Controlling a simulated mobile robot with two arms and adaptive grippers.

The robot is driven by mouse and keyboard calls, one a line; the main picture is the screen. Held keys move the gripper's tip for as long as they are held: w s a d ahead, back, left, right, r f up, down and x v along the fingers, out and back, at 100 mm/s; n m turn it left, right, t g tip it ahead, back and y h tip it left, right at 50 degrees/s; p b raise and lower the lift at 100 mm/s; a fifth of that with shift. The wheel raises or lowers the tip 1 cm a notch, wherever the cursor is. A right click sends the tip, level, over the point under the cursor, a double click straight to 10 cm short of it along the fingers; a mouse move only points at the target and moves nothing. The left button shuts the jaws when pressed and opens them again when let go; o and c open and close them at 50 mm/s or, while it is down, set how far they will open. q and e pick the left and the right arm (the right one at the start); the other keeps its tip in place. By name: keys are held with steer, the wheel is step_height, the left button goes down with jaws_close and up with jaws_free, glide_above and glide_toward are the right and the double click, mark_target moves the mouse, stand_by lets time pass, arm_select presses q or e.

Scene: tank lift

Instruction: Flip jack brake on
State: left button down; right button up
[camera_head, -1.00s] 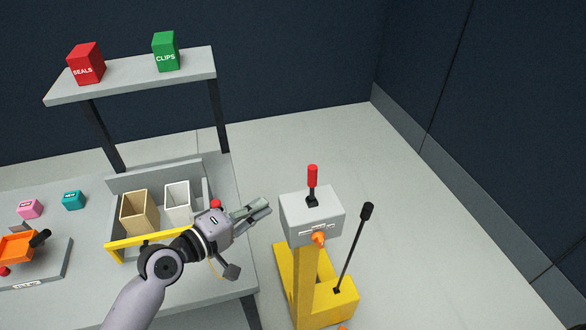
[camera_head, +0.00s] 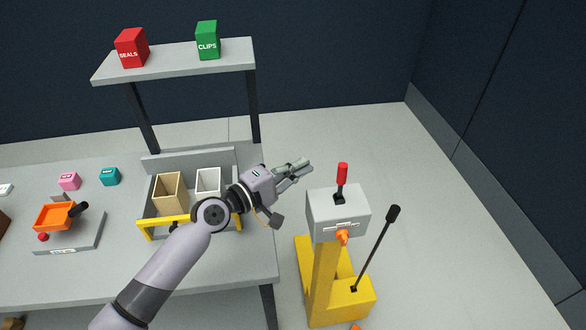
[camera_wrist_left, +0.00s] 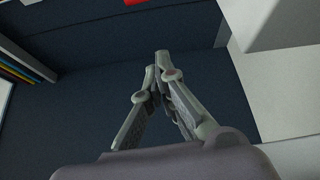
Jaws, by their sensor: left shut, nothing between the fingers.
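The jack (camera_head: 323,275) is a yellow stand on the floor with a grey box (camera_head: 338,213) on top. A red-handled lever (camera_head: 342,174) stands upright on the box, which I take for the brake. An orange knob (camera_head: 343,237) is on the box's front. A black-tipped rod (camera_head: 377,245) rises from the yellow base, leaning right. My left gripper (camera_head: 307,165) is shut and empty, in the air left of the red lever and apart from it. In the left wrist view its fingers (camera_wrist_left: 157,62) meet at the tips. My right gripper is not in view.
A grey table (camera_head: 225,260) stands at left with an open drawer (camera_head: 157,233) holding a tan bin (camera_head: 169,196) and a white bin (camera_head: 208,182). A shelf (camera_head: 178,63) above bears a red box (camera_head: 132,47) and a green box (camera_head: 207,40). Floor right of the jack is clear.

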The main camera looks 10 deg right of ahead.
mark_target(341, 181)
arm_select(q)
steer(key=d+p, duration=0.3)
steer(key=d, duration=0.2)
steer(key=shift+d+r, duration=0.15)
steer(key=shift+d, duration=0.1)
steer(key=shift+s+p, duration=0.3)
steer(key=shift+s, duration=0.2)
steer(key=shift+d, duration=0.1)
